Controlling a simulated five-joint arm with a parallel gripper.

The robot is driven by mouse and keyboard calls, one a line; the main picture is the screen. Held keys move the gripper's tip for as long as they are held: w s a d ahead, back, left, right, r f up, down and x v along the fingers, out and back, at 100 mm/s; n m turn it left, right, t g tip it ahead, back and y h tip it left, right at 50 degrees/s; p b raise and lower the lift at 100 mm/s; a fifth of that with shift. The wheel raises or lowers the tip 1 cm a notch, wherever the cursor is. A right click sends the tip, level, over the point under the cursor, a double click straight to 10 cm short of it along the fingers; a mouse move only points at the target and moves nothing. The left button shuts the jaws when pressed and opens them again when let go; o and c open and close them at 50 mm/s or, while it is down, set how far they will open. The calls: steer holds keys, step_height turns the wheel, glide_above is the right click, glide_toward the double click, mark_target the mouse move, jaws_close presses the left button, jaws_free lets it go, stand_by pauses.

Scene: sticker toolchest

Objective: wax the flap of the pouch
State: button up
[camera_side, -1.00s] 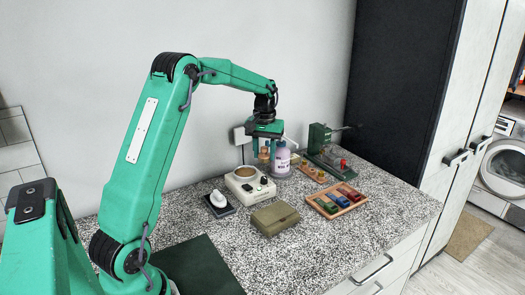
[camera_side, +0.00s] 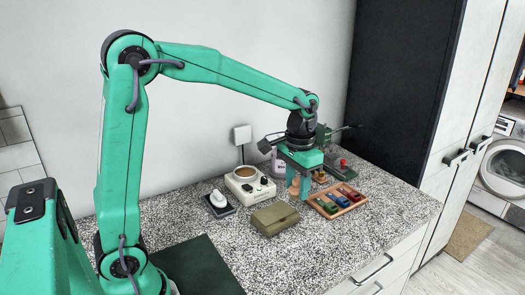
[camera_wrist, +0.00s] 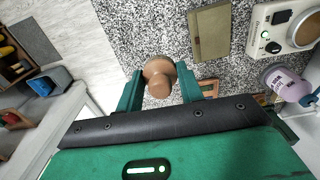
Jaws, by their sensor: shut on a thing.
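The pouch (camera_side: 275,218) is an olive, flat, closed block lying on the speckled counter; it also shows in the wrist view (camera_wrist: 209,33). My gripper (camera_side: 293,183) is shut on a tan-brown, round knobbed tool (camera_wrist: 158,76), which hangs between the fingers. In the side view the gripper is just behind and to the right of the pouch, apart from it. A white heater (camera_side: 250,184) with a round tan pan stands behind the pouch and shows at the top right of the wrist view (camera_wrist: 285,25).
A wooden tray (camera_side: 349,208) with green, blue and red blocks lies right of the pouch. A lavender bottle (camera_wrist: 286,84) stands behind the gripper. A green machine (camera_side: 322,140) is at the back. A white mouse-shaped item (camera_side: 218,197) sits left. Front counter is clear.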

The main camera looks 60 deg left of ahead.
steer(key=a+f, duration=0.3)
steer(key=a, duration=0.5)
steer(key=a+f, duration=0.4)
steer(key=a, duration=0.4)
steer(key=shift+s+a+f, duration=0.15)
steer(key=shift+s, duration=0.25)
